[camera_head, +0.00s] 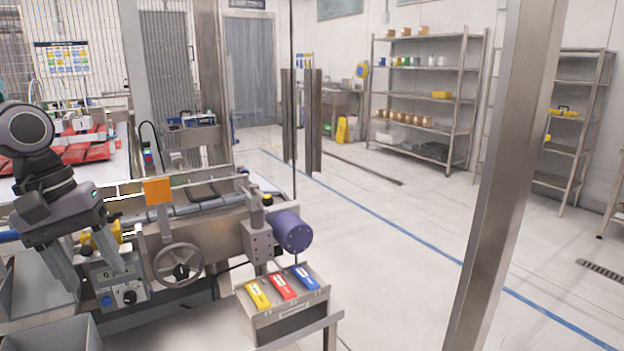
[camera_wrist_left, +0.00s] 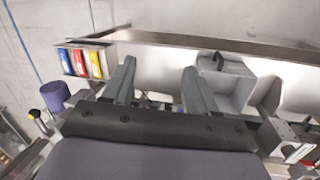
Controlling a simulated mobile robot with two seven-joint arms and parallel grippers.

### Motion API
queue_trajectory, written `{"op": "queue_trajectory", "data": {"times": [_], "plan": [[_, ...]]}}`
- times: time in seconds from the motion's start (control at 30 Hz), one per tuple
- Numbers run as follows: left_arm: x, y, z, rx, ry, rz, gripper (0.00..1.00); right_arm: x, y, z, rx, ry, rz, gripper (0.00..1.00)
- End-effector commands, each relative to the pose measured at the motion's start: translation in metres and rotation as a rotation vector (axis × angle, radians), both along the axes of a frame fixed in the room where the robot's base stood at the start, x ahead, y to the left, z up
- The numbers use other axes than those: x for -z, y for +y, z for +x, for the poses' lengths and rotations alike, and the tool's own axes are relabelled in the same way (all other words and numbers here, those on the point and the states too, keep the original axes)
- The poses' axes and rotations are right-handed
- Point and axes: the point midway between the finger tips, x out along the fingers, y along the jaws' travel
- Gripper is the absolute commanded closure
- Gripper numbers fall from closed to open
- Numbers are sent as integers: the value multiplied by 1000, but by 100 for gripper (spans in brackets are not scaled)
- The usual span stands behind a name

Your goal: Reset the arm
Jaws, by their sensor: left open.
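My left gripper (camera_head: 92,268) hangs from the dark arm at the left of the head view, its fingers pointing down over the machine near a grey control box (camera_head: 122,285). In the left wrist view its two grey fingers (camera_wrist_left: 160,85) stand well apart with nothing held between them. My right gripper is in neither view.
Grey metal bins (camera_head: 55,335) lie below my left gripper. A handwheel (camera_head: 178,264) and a purple cylinder (camera_head: 292,232) are to its right. A holder (camera_head: 290,325) carries yellow, red and blue packs. A steel post (camera_head: 505,180) stands at right; the floor between is clear.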

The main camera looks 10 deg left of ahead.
Motion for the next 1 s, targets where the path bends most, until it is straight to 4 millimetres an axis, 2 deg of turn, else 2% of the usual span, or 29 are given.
{"op": "queue_trajectory", "data": {"times": [0.27, 0.47, 0.77, 0.97, 1.0], "plan": [[57, 5, -1, -578, 87, -479, 42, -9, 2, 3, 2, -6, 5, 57], [96, 8, -2, -1067, 264, -862, 42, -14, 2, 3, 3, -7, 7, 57], [161, 12, -10, -1783, 722, -1404, 42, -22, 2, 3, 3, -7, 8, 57], [213, 7, -26, -2216, 1176, -1724, 42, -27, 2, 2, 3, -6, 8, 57], [224, 4, -31, 2245, -1257, 1742, 42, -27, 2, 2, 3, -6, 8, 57]]}}
